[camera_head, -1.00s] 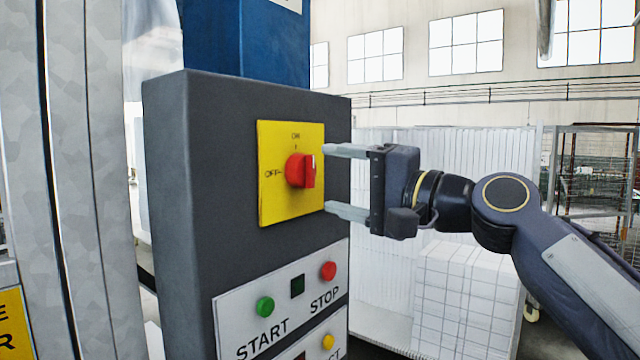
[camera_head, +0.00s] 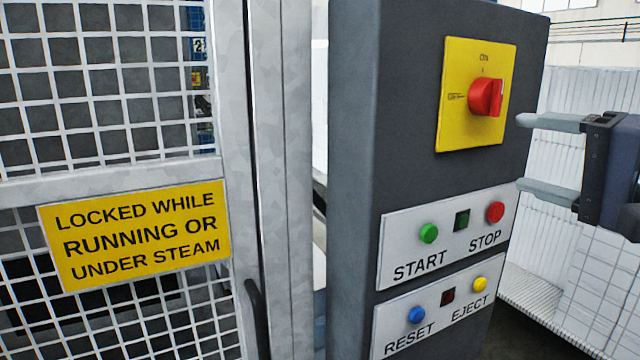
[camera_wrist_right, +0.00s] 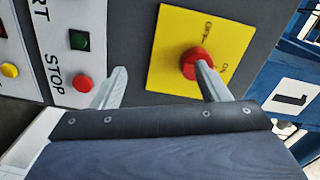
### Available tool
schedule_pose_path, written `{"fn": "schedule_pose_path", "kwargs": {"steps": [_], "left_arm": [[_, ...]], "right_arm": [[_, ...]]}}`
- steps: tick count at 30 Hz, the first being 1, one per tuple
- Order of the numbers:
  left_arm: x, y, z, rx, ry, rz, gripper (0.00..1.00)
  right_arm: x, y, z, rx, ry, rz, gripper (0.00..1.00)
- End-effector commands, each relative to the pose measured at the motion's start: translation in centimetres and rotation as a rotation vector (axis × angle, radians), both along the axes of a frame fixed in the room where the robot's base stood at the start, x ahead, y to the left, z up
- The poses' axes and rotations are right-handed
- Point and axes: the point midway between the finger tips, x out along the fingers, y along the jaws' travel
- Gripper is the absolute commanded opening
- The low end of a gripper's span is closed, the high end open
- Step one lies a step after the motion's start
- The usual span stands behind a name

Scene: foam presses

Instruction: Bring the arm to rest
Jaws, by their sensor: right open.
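My right gripper (camera_head: 535,153) is at the right edge of the head view, its two fingers apart and nothing between them. It points at the dark control cabinet (camera_head: 352,150), beside the red rotary switch (camera_head: 485,97) on its yellow plate (camera_head: 455,125). In the right wrist view the open fingers (camera_wrist_right: 160,88) reach toward the cabinet face; one finger overlaps the red knob (camera_wrist_right: 194,62) in the picture, and whether it touches cannot be told. The knob's grip seems to stand upright, toward ON. My left gripper is not in view.
Below the switch are a START/STOP panel (camera_head: 400,245) and a RESET/EJECT panel (camera_head: 430,317) with coloured buttons. A mesh guard door (camera_head: 100,175) with a yellow LOCKED sign (camera_head: 135,234) fills the left. A white block stack (camera_head: 605,290) stands at the lower right.

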Motion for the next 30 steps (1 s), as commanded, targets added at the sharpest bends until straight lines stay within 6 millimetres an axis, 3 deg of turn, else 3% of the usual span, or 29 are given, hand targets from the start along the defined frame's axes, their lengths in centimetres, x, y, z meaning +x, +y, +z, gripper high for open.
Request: {"fn": "schedule_pose_path", "kwargs": {"steps": [4,8,12,15,18,21,29,30], "left_arm": [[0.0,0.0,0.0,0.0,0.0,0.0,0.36],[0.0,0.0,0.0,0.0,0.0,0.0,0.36],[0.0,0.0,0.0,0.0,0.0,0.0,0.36],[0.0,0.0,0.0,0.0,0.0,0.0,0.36],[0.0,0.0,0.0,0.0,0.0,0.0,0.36],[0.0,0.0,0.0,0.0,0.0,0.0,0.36],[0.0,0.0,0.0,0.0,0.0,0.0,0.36],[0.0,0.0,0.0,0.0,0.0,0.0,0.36]], "right_arm": [[-1.2,2.5,-10.2,-0.219,0.151,0.047,0.69],[-3.6,4.7,-19.6,-0.429,0.283,0.123,0.69],[-7.6,6.6,-29.1,-0.632,0.412,0.235,0.69],[-10.4,7.6,-34.4,-0.746,0.484,0.316,0.69],[-12.8,8.3,-38.2,-0.824,0.536,0.382,0.69],[-14.2,8.6,-40.3,-0.869,0.564,0.423,0.69],[-14.9,8.7,-41.2,-0.888,0.577,0.442,0.69],[-14.9,8.8,-41.2,-0.888,0.577,0.442,0.65]]}}
